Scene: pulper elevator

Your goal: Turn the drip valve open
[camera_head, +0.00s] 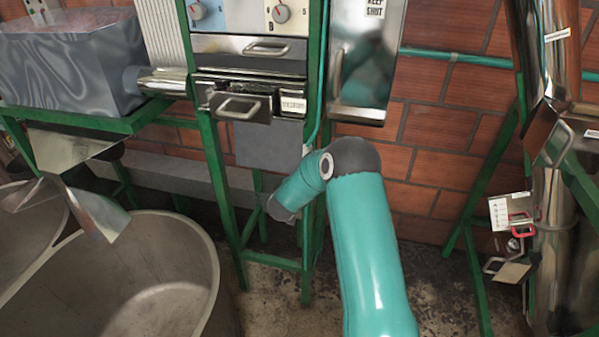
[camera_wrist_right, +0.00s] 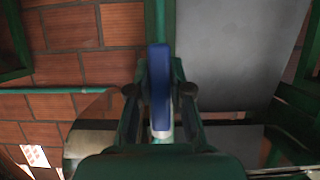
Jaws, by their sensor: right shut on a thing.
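In the right wrist view, a blue lever (camera_wrist_right: 159,62) stands between the fingers of my right gripper (camera_wrist_right: 159,90). The fingers are shut on it from both sides. It looks like the drip valve's handle, and its long side lies along the view's vertical. The valve body is hidden behind the gripper. In the head view my teal right arm reaches from the bottom to the green frame (camera_head: 222,190). There the arm hides the right gripper and the lever. A thin teal pipe (camera_head: 325,75) runs down beside the frame's post towards the arm. My left gripper is not in view.
A large round metal tub (camera_head: 205,300) stands at the lower left. A steel box (camera_head: 378,60) hangs on the brick wall.

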